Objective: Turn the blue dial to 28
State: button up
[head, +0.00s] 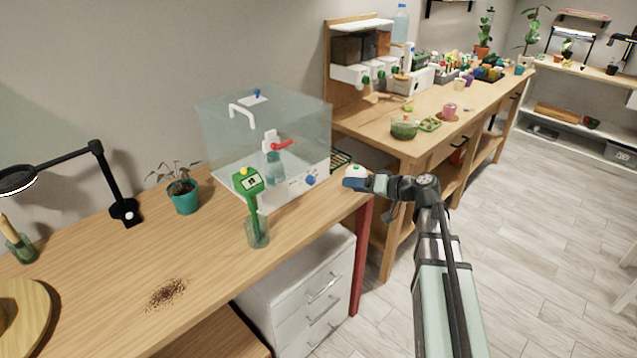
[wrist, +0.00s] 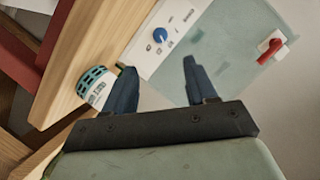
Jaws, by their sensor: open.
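The blue dial (head: 310,180) is a small round knob on the white front panel of a clear glass-like box (head: 225,125). In the wrist view the dial (wrist: 159,34) lies ahead of my fingertips, above and between them in the picture, with small marks around it too small to read. My gripper (head: 350,184) is to the right of the panel, above the table's end. In the wrist view my gripper (wrist: 158,66) has its two dark blue fingers apart with nothing between them, and they do not appear to touch the dial.
A white, teal-slotted round object (wrist: 95,87) sits by my left finger on the table edge. A red-handled fitting (head: 280,145) is on the box. A green meter (head: 248,182) stands in a glass (head: 257,233) before it. A potted plant (head: 184,197) is left.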

aim_at(314, 181)
jog(key=x, duration=1.4)
jog(key=shift+d, duration=0.1)
grip_shut()
dwell(0.4)
